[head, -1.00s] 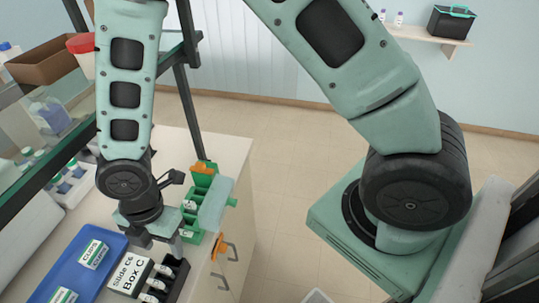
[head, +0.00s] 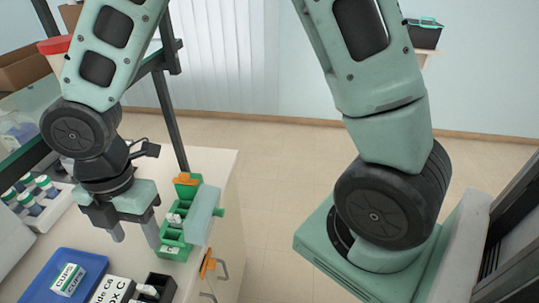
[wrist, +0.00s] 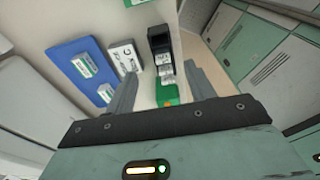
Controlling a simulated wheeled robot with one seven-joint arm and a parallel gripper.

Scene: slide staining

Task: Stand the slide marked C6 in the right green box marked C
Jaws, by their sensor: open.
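My gripper (head: 134,236) is open, with its two fingers apart and nothing visible between them. It hangs above the bench, just left of the green boxes. A green box (head: 181,236) stands near the bench's right edge, with a small pale label on its front and white slide ends (head: 173,218) behind. Green also shows between the fingers in the wrist view (wrist: 167,93). I cannot tell which slide is C6.
A sign reading Box C (head: 112,291) stands left of the rack. A blue tray (head: 48,267) with labelled white boxes lies farther left. A pale green block (head: 203,215) and an orange piece (head: 208,264) are at the bench's right edge. A bottle rack stands at left.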

